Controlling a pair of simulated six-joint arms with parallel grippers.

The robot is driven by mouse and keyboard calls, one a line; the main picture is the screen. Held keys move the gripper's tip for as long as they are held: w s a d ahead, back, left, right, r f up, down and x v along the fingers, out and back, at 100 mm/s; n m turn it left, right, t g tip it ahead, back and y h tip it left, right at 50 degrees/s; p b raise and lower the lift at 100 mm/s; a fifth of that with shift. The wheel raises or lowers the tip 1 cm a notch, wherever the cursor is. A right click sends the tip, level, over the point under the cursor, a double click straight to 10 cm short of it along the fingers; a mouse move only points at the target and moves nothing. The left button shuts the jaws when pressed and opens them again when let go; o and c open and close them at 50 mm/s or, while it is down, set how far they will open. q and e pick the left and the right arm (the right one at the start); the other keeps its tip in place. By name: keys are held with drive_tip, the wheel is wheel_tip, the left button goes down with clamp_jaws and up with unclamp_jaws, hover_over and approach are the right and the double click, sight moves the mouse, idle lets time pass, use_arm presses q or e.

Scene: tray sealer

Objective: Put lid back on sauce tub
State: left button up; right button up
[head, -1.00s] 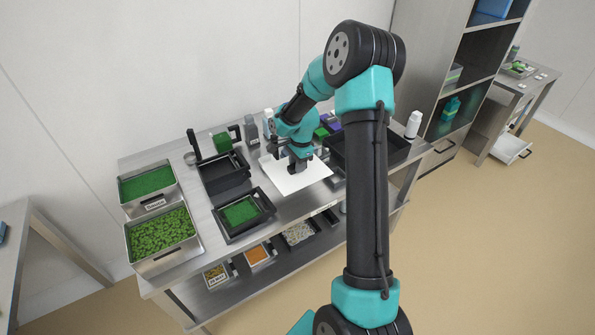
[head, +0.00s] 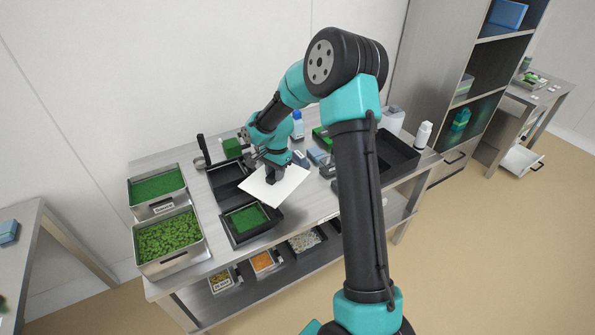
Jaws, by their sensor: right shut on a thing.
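My right gripper (head: 272,172) is shut on a thin white square sheet or plate (head: 288,189), at a dark part on its upper side. The white square hangs tilted above the worktable, overlapping the black trays in the picture. I cannot tell for sure that it is the lid. No sauce tub can be clearly made out; my right arm covers part of the table. My left gripper is not in view.
A black tray with green filling (head: 246,217) lies in front of the white square. Steel bins of green food (head: 168,238) stand at left. A black crate (head: 402,165), a white bottle (head: 423,134) and a white container (head: 393,117) stand at right. A blue-capped bottle (head: 298,127) is behind.

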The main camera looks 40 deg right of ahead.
drive_tip(key=w+a+r+n, duration=0.1)
drive_tip(key=a+n, duration=0.3)
drive_tip(key=a, duration=0.4)
drive_tip(key=w+a+r+n, duration=0.2)
drive_tip(key=a+r+n, duration=0.1)
drive_tip(key=a, duration=0.5)
drive_tip(key=w+a+r+n+g+h, duration=0.1)
drive_tip(key=w+a+n, duration=0.1)
drive_tip(key=a+n, duration=0.3)
drive_tip(key=a, duration=0.4)
drive_tip(key=shift+w+r+n, duration=0.25)
drive_tip(key=shift+r+n, duration=0.05)
drive_tip(key=shift+r, duration=0.1)
drive_tip(key=shift+a, duration=0.15)
